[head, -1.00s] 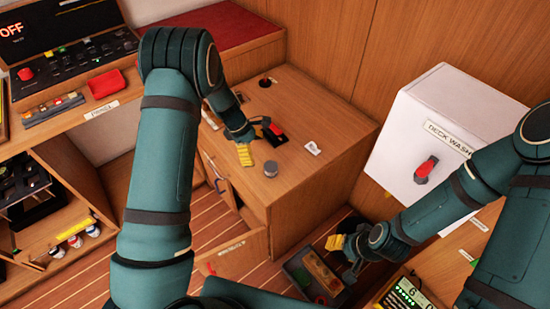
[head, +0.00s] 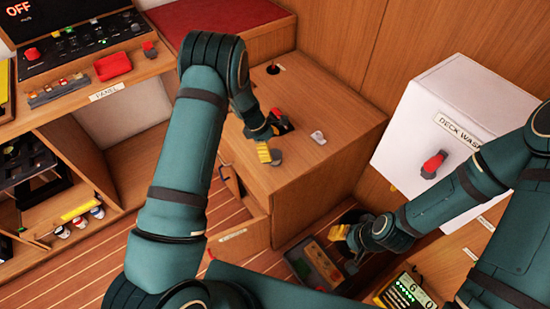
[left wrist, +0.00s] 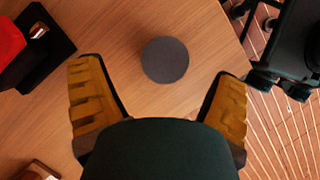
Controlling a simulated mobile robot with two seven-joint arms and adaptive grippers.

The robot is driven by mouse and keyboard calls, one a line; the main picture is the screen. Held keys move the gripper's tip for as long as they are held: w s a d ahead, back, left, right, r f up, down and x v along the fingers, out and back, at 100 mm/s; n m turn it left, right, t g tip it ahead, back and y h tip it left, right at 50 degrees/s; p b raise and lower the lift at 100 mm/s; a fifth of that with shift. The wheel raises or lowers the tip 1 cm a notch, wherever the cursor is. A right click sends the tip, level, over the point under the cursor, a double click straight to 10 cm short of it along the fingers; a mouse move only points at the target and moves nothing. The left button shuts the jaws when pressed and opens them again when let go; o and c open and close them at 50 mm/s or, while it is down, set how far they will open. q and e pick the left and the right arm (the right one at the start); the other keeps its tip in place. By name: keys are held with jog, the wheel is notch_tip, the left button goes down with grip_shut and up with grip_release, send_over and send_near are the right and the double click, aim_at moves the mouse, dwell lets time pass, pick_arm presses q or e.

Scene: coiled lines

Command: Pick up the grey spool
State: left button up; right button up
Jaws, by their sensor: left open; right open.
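The grey spool (head: 276,158) stands on the wooden cabinet top (head: 330,105), partly hidden by my left gripper (head: 265,153) in the head view. In the left wrist view the spool (left wrist: 165,60) shows as a dark round disc seen from above. My left gripper (left wrist: 160,95) is open and empty there, its yellow-padded fingers pointing toward the spool, one on either side of its line. The spool lies just ahead of the fingertips; I cannot tell the height gap. My right gripper (head: 346,247) is open, low beside the grey tray, and partly hidden by its own arm.
A black plate (left wrist: 52,47) with a red part (left wrist: 9,40) lies left of the spool in the wrist view. A small white item (head: 319,136) sits on the cabinet top. A white deck-wash box (head: 420,125) stands right. A tray (head: 295,262) lies low; a drawer is open.

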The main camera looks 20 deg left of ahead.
aim_at(273, 154)
pick_arm(q)
jog(key=x, duration=0.3)
jog(key=b+x, duration=0.1)
jog(key=x, duration=0.1)
jog(key=shift+s+a+f, duration=0.1)
jog(key=shift+s+a, duration=0.05)
jog(key=shift+s, duration=0.2)
jog(key=c, duration=1.4)
